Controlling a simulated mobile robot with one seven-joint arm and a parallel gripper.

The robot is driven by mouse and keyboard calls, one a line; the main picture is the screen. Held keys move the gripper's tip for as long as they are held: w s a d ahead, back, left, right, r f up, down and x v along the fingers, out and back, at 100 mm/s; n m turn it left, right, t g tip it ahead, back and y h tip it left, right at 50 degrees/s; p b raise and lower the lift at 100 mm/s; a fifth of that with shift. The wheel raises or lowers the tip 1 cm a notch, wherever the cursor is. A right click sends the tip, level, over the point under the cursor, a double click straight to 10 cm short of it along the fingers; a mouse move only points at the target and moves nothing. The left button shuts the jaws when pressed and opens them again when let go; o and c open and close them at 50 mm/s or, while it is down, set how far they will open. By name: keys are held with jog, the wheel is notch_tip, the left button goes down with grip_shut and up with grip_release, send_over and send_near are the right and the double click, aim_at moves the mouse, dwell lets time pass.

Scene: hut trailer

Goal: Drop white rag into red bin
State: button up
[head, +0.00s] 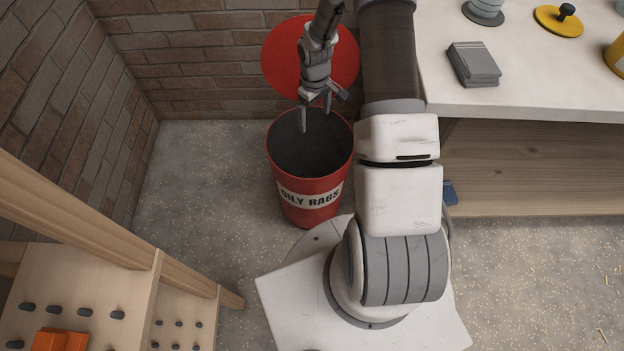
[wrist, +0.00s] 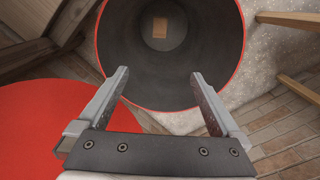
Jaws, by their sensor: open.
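The red bin (head: 312,205), labelled "OILY RAGS", stands on the floor with its red lid (head: 283,62) raised behind it. My gripper (head: 315,118) is over the bin's mouth, pointing down, with its fingers apart and nothing between them. In the wrist view my gripper (wrist: 160,74) is open and empty above the dark inside of the bin (wrist: 200,60). A small tan rectangular patch (wrist: 160,27) shows at the bottom of the bin; I cannot tell whether it is the rag. No clearly white rag is visible in either view.
A white-topped workbench (head: 540,95) on the right holds a grey folded stack (head: 474,64) and a yellow disc with a black knob (head: 559,20). A wooden rack (head: 80,290) with dark pegs is at lower left. Brick walls close off the back and left. Floor left of the bin is clear.

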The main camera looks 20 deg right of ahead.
notch_tip(320, 180, up, 11)
jog(key=p, duration=0.2)
dwell(0.5)
